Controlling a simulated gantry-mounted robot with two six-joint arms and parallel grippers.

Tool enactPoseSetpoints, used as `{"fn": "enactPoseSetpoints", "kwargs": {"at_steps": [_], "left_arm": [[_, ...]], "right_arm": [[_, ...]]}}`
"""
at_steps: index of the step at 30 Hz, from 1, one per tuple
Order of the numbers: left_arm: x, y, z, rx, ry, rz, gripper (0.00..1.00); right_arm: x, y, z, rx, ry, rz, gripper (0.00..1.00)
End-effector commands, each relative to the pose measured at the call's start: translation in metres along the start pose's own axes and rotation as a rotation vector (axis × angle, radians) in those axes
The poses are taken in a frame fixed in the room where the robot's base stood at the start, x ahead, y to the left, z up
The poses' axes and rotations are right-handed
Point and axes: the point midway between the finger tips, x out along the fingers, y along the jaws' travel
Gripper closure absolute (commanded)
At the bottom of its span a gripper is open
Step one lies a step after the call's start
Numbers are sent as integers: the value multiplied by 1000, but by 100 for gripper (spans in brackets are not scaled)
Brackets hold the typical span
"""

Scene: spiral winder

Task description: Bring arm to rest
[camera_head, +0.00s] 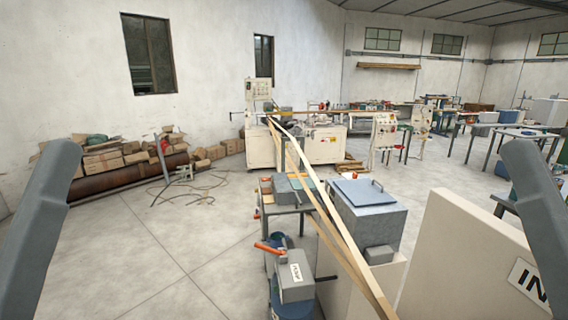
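My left arm (42,215) shows as a grey link at the left edge of the head view. My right arm (541,215) shows as a grey link at the right edge. Both links run down out of the picture, and neither gripper is visible. Neither arm link visibly touches anything in this view. The spiral winder (262,148), a cream machine with a control cabinet, stands in the middle distance. Long pale strips (318,205) run from it toward the lower right foreground.
A cream panel (470,262) with partly cut-off lettering is at lower right. Cardboard boxes (103,160) line the left wall. The floor at left is mostly clear.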

Motion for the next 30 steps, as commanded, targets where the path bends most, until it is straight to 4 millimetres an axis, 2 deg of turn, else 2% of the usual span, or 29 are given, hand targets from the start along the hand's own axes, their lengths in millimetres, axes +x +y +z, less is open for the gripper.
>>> {"fn": "enactPoseSetpoints", "kwargs": {"at_steps": [1, 6, 9, 13, 19, 23, 26, 30], "left_arm": [[40, 0, -37, 0, 0, 0, 0], [100, 0, -92, 0, 0, 0, 0], [127, 0, -117, 0, 0, 0, 0], [144, 0, -133, 0, 0, 0, 0], [145, 0, -133, 0, -1, 0, 0], [134, 0, -123, 0, -1, 0, 0], [112, 0, -103, 0, -1, 0, 0], [65, 0, -60, 0, -1, 0, 0]], "right_arm": [[40, 0, -37, 0, 0, 0, 34], [100, 1, -92, 0, 0, 1, 34], [127, 1, -116, 0, -1, 1, 34], [144, 1, -133, 0, -1, 1, 34], [145, 1, -133, 0, -1, 1, 34], [134, 1, -123, 0, -1, 1, 34], [112, 1, -103, 0, -1, 1, 34], [65, 1, -60, 0, -1, 1, 34]]}}
